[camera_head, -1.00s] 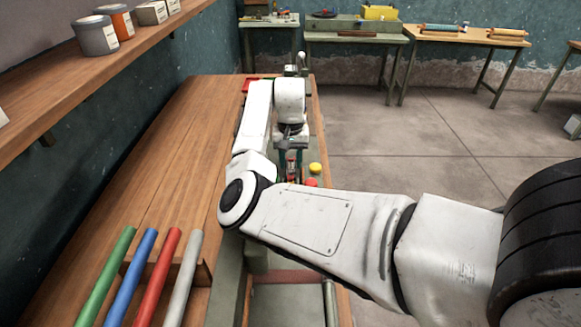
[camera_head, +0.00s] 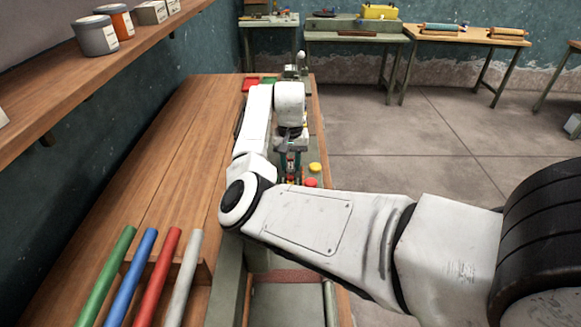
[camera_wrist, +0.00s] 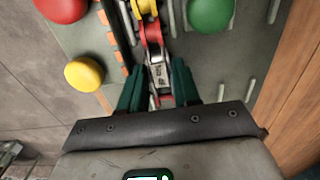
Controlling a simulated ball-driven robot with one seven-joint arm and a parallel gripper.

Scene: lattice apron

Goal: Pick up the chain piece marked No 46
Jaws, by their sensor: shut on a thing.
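A row of chain pieces, with a yellow piece (camera_wrist: 152,33) and pale and red ones, runs up the middle of the wrist view. A pale grey piece (camera_wrist: 160,76) with dark marking, too small to read surely as No 46, lies at the near end of the row. My gripper (camera_wrist: 158,70) has its green fingers on either side of this piece and is shut on it. Whether the piece is still joined to the row cannot be told. In the head view my gripper (camera_head: 291,168) is low over the grey-green bench fixture, with the piece mostly hidden.
A red knob (camera_wrist: 61,8), a yellow knob (camera_wrist: 84,74) and a green knob (camera_wrist: 211,13) stand close around the chain. Colored rods (camera_head: 150,278) lie at the near left. The long wooden bench (camera_head: 165,170) is mostly clear.

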